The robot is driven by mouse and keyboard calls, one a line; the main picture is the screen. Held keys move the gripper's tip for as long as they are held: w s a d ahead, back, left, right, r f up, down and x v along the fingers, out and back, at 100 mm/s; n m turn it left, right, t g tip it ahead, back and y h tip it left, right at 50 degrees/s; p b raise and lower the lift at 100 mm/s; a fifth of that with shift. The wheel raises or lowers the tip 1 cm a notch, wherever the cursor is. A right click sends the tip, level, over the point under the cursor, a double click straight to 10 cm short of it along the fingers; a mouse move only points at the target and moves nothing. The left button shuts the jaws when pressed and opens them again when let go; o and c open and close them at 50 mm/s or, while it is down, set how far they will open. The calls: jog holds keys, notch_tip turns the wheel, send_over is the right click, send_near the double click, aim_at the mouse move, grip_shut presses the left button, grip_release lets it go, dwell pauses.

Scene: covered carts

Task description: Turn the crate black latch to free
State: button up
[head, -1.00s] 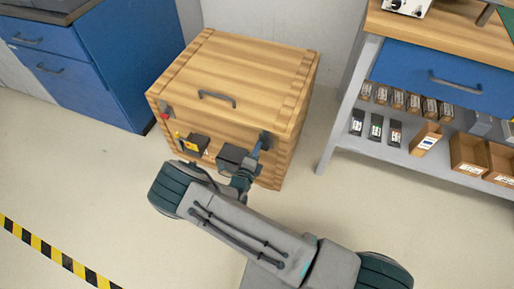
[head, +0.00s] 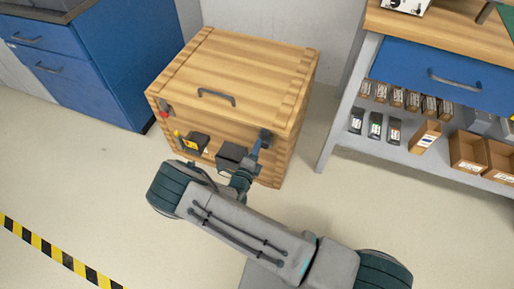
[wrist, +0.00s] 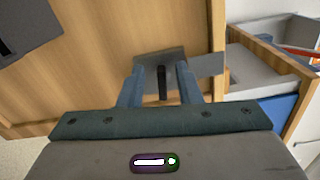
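The wooden crate (head: 215,75) stands on the floor with its lid down and a dark handle (head: 216,97) on top. The black latch (wrist: 162,84) shows in the wrist view as a narrow dark bar in front of a grey plate (wrist: 205,64) on the crate's wood. In the head view, the dark fitting at the crate's front right (head: 265,135) is partly covered by my gripper (head: 257,147). In the wrist view my gripper (wrist: 161,72) is open, one finger on each side of the bar, with gaps visible. The latch's far end is hard to make out.
Another latch with a red part (head: 164,108) is at the crate's front left. A yellow-marked dark fitting (head: 193,143) is on the front. A blue cabinet (head: 105,65) stands left, a workbench (head: 345,105) with shelf bins right. The floor in front is clear.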

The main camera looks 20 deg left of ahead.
jog(key=s+a+p, duration=0.1)
jog(key=s, duration=1.2)
jog(key=shift+s+p, duration=0.15)
jog(key=shift+p, duration=0.15)
jog(key=w+d+r+m+g+h+p, duration=0.25)
jog(key=d+r+m+g, duration=0.25)
jog(key=d+r+m, duration=0.35)
jog(key=w+d+r+m+g+h+p, duration=0.2)
jog(key=d+r+m+g+h+p, duration=0.25)
jog(key=r+m, duration=0.6)
jog(key=w+d+r+m+g+h+p, duration=0.25)
jog(key=d+r+m+g, duration=0.4)
jog(key=r, duration=0.55)
jog(key=s+d+r+m+y+p, duration=0.3)
jog(key=s+d+r+m, duration=0.1)
jog(key=r+m, duration=0.4)
jog(key=s+d+r+m+y+p, duration=0.4)
jog(key=r+m, duration=0.5)
jog(key=r, duration=0.1)
jog(key=s+d+r+m+y+p, duration=0.3)
jog(key=d+r+m+y, duration=0.1)
jog(key=r+m, duration=0.5)
jog(key=shift+s+d+r+t+p, duration=0.15)
jog(key=shift+s+d+t+p, duration=0.25)
jog(key=shift+o, duration=0.3)
jog(key=shift+w, duration=0.1)
